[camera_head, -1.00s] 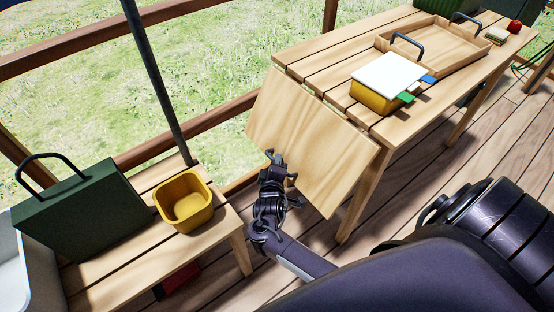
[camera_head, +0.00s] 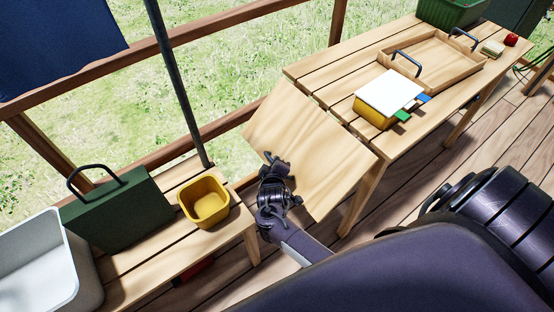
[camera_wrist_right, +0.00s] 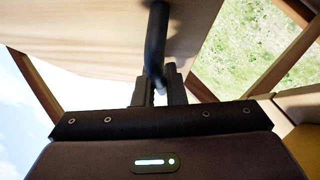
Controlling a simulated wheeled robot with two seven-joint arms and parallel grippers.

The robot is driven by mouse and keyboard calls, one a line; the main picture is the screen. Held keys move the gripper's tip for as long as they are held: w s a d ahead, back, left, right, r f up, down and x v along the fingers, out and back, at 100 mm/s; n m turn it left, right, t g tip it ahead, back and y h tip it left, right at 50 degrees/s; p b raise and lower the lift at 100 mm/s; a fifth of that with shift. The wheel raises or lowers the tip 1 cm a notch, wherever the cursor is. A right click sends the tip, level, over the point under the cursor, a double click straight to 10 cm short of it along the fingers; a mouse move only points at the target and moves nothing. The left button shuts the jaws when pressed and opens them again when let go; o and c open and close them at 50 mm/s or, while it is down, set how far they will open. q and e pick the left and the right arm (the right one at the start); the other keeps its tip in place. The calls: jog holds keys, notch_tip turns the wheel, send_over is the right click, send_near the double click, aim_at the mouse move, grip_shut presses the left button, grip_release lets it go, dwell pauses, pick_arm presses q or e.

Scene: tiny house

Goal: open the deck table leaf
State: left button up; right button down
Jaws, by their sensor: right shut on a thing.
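The deck table (camera_head: 340,62) is slatted wood. Its leaf (camera_head: 300,150) is a plain wooden panel along the near left edge, sloping down from the tabletop. My right gripper (camera_head: 274,168) is at the leaf's lower outer edge in the head view. In the right wrist view, the gripper's fingers (camera_wrist_right: 158,90) are shut on a dark bar handle (camera_wrist_right: 156,40) beneath the pale wood of the leaf (camera_wrist_right: 90,35). The gripper hides part of the handle. My left gripper is not in view.
On the tabletop are a yellow box with a white lid (camera_head: 390,92), a wooden tray (camera_head: 440,82) and a green bin (camera_head: 450,12). A low bench (camera_head: 140,275) at left holds a yellow bin (camera_head: 204,205) and a green case (camera_head: 120,210). A railing post (camera_head: 175,80) stands behind.

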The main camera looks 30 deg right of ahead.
notch_tip(320, 180, up, 16)
jog(key=a+m+g+y+p, duration=0.1)
jog(key=y+p, duration=0.3)
jog(key=p, duration=1.5)
jog(key=shift+a+r+m, duration=0.25)
jog(key=shift+a+m, duration=0.2)
jog(key=shift+m, duration=0.25)
jog(key=c, duration=1.5)
grip_release()
jog(key=shift+s, duration=0.1)
jog(key=v, duration=0.8)
